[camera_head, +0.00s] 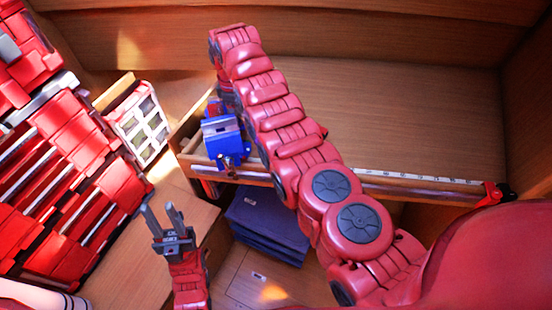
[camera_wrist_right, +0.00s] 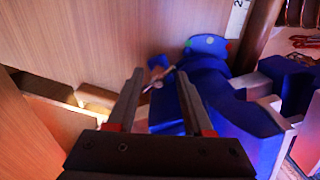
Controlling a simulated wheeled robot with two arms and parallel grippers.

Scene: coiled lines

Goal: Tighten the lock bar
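A blue vise (camera_head: 222,140) sits at the left end of the workbench edge, with small metal parts at its front end. In the right wrist view, the blue vise body (camera_wrist_right: 235,105) lies beyond and to the right of my right gripper (camera_wrist_right: 158,76). That gripper is open, its two fingers apart. A thin metal bar (camera_wrist_right: 171,76), perhaps the lock bar, shows beyond and between the fingertips; I cannot tell whether they touch it. In the head view my right arm hides its gripper. My left gripper (camera_head: 162,212) is open and empty, lower left, away from the vise.
A wooden bench (camera_head: 400,120) with a ruler strip (camera_head: 415,178) along its front edge has a wide bare top. Red tool cabinets (camera_head: 60,160) stand at left, beside a white-framed organizer (camera_head: 142,122). A dark blue stack (camera_head: 265,225) lies below the bench.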

